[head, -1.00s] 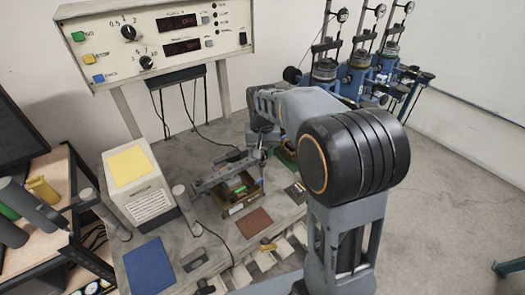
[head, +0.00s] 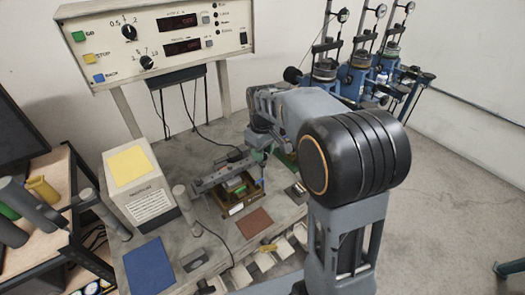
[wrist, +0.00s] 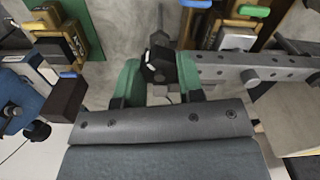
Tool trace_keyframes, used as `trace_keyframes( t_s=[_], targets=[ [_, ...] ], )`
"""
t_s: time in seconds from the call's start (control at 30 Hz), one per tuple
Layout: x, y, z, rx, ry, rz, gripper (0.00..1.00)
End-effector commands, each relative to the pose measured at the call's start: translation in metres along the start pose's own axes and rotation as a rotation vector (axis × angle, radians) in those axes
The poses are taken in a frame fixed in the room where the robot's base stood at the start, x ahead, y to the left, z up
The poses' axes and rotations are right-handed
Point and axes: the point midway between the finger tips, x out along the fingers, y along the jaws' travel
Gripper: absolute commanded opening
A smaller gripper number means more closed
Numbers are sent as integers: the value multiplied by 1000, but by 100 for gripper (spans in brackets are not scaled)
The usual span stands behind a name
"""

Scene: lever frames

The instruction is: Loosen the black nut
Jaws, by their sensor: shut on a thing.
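The black nut (wrist: 155,67) sits between the green fingers of my gripper (wrist: 160,78) in the wrist view. The fingers are shut on it, and their tips partly hide its sides. A grey rod (wrist: 160,30) extends upward in the picture from the nut. A perforated metal bar (wrist: 250,68) runs right from beside the nut. In the head view my gripper (head: 261,152) is small at the far end of the metal bar (head: 218,177), and the nut cannot be made out there.
A wooden-framed fixture (head: 240,199) stands beside the bar. A white box (head: 138,180) and a blue mat (head: 151,266) are on the bench. Blue machines (head: 358,75) stand behind at the right.

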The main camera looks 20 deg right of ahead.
Motion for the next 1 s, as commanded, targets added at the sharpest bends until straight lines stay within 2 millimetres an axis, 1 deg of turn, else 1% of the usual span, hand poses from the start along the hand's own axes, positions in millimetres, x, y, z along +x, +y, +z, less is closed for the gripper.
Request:
trace_keyframes(
  t_s=[0.23, 0.7, 0.73, 0.9, 1.0],
  targets=[
    [-1, 0, -1, -54, 5, 1, 11],
    [-2, 0, -1, -64, 5, 2, 11],
    [-2, 0, -1, -64, 5, 2, 37],
    [-1, 0, -1, -63, 3, 1, 53],
    [-1, 0, 0, -63, 2, 1, 61]
  ],
)
